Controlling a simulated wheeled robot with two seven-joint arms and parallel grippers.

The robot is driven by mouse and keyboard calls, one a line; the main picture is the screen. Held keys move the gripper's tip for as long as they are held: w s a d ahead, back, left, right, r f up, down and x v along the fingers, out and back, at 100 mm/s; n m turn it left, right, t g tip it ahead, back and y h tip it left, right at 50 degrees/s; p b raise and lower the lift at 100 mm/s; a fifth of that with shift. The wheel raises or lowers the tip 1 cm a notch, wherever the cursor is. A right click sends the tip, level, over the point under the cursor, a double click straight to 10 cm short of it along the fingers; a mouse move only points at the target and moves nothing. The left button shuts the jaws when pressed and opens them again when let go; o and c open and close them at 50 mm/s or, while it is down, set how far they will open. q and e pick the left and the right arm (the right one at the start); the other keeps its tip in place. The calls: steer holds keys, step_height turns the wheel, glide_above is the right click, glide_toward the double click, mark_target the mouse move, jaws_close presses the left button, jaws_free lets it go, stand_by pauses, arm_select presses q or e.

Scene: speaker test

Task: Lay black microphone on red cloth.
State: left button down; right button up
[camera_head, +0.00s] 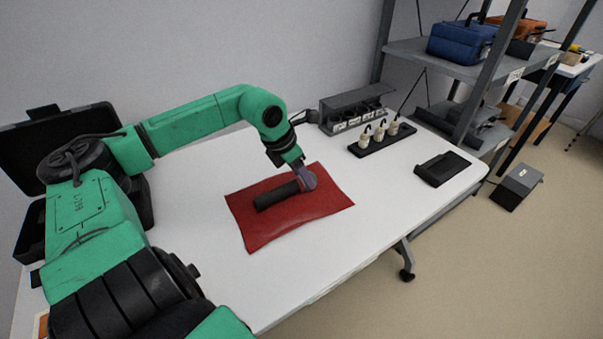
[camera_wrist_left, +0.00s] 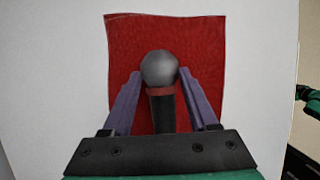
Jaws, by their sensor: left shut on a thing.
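The black microphone (camera_head: 277,196) lies along the red cloth (camera_head: 325,207), over its middle. I cannot tell whether it rests fully on the cloth or sits just above it. In the left wrist view, its round grey head (camera_wrist_left: 160,69), a red band and the black body (camera_wrist_left: 163,113) show in front of the cloth (camera_wrist_left: 205,40). My left gripper (camera_head: 306,181) is shut on the microphone near its head, with one purple finger on each side in the wrist view (camera_wrist_left: 160,88). The cloth lies on the white table. My right gripper is not in view.
A black stand with several pale plugs (camera_head: 380,138) and a grey rack (camera_head: 352,110) stand at the table's back. A black tray (camera_head: 442,168) lies at the right end. An open black case (camera_head: 62,135) stands at the left. White table (camera_head: 330,262) is bare around the cloth.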

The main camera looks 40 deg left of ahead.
mark_target(285, 186)
arm_select(q)
steer(key=shift+f+b, duration=0.3)
steer(key=shift+f, duration=0.1)
steer(key=shift+c, duration=0.9)
jaws_free()
steer(key=shift+r+p, duration=0.8)
steer(key=shift+r, duration=0.15)
steer(key=b+v, duration=0.1)
steer(key=v, duration=1)
steer(key=shift+s+r+b, duration=0.2)
steer(key=shift+s+b, duration=0.05)
steer(key=shift+b, duration=0.1)
steer(key=shift+a+f, duration=0.1)
